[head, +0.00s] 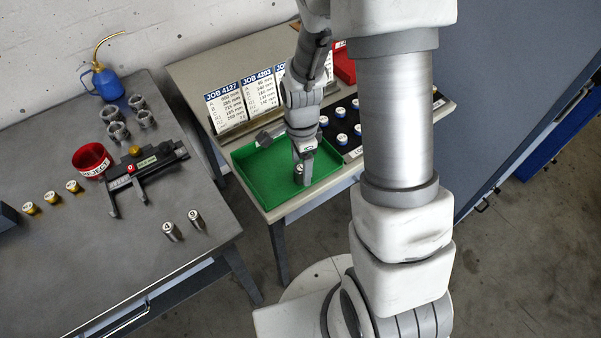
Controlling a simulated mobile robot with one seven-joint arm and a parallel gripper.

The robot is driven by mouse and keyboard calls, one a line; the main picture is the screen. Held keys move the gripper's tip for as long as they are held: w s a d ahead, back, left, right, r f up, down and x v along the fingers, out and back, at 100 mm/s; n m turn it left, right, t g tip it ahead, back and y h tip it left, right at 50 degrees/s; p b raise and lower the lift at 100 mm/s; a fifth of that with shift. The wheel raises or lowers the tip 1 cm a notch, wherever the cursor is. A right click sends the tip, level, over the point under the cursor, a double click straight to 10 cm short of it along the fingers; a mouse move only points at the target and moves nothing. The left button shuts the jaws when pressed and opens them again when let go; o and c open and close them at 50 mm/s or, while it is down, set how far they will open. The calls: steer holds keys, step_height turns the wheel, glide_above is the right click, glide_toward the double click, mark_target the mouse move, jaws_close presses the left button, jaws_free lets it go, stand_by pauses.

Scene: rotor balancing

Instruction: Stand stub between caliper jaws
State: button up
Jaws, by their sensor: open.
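The dark caliper (158,161) lies on the left grey bench, its two jaws pointing toward the front with a gap between them. No stub stands in that gap. Two steel stubs with numbered white tops, the left one (171,232) and the right one (196,220), stand on the bench in front of the caliper. Another small metal stub (299,176) is in the green tray (262,201). My gripper (301,171) is open, pointing down over the tray at this stub. Its fingers partly hide the stub, and I cannot tell whether they touch it.
A red REJECT cup (91,161) stands beside the caliper. Several yellow-banded pieces (50,197), grey metal parts (114,131) and a blue oil can (106,82) are on the bench. Job cards (225,106) stand behind the tray. A black board (352,150) holds several blue-ringed pieces.

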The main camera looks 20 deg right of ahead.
steer(key=shift+a+f, duration=0.1)
steer(key=shift+f, duration=1.2)
jaws_close()
